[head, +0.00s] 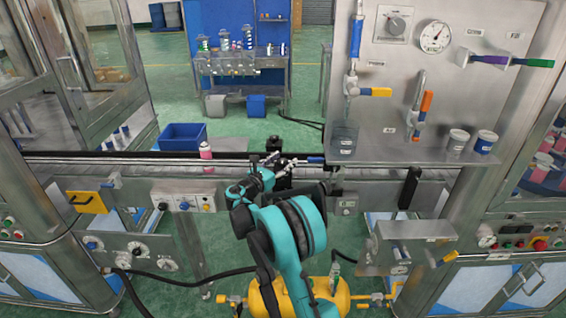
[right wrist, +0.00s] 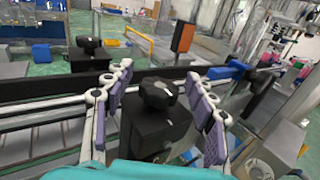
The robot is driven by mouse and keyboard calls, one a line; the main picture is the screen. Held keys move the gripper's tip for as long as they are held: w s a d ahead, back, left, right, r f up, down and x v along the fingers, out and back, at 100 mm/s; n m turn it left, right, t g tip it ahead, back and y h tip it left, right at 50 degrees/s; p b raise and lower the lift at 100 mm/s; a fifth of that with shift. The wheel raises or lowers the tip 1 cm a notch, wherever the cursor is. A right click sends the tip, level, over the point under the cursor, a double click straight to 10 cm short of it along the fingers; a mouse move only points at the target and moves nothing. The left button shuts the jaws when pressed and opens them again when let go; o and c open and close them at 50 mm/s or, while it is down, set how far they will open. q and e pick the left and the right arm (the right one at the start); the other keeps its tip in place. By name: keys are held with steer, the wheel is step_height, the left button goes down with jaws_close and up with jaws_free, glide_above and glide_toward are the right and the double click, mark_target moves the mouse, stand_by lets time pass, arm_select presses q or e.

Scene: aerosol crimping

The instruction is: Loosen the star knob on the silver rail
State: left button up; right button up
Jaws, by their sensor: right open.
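A black star knob (right wrist: 158,93) sits on top of a black block (right wrist: 152,128) at the silver rail (right wrist: 50,108) in the right wrist view. My right gripper (right wrist: 158,74) is open, with one purple-padded finger on each side of the knob. Gaps show between the fingers and the knob, and it holds nothing. In the head view my right gripper (head: 284,162) is at the rail (head: 90,160), and my teal arm hides much of this spot. My left gripper is not in view.
A second black knob (right wrist: 89,45) on a black block stands beyond the left finger. A blue bin (head: 183,137) and a pink-and-white can (head: 206,151) stand left along the rail. A steel panel (head: 395,150) with valves and cups stands to the right.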

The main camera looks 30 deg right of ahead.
steer(key=c, duration=1.2)
steer(key=shift+s+n+t+y, duration=0.1)
steer(key=shift+n+t+y, duration=0.2)
steer(key=shift+t, duration=0.1)
steer(key=n+t+y+b, duration=0.1)
steer(key=n+t+y, duration=0.2)
steer(key=t, duration=0.1)
steer(key=shift+n+t, duration=0.3)
steer(key=n+t+y, duration=0.2)
steer(key=y, duration=0.1)
steer(key=n+t+y, duration=0.2)
steer(key=n+y, duration=0.1)
steer(key=y, duration=0.1)
steer(key=shift+d+y+b, duration=0.1)
steer(key=shift+y+b, duration=0.2)
steer(key=n+t+y, duration=0.1)
steer(key=n+y, duration=0.3)
steer(key=y, duration=0.1)
steer(key=shift+y, duration=0.3)
steer(key=shift+n+g+y, duration=0.35)
steer(key=shift+n+y, duration=0.75)
steer(key=shift+y, duration=0.55)
steer(key=shift+n+g+y, duration=0.35)
steer(key=shift+n+y, duration=0.75)
steer(key=shift+y, duration=0.55)
steer(key=shift+a+y, duration=0.2)
steer(key=shift+y, duration=0.1)
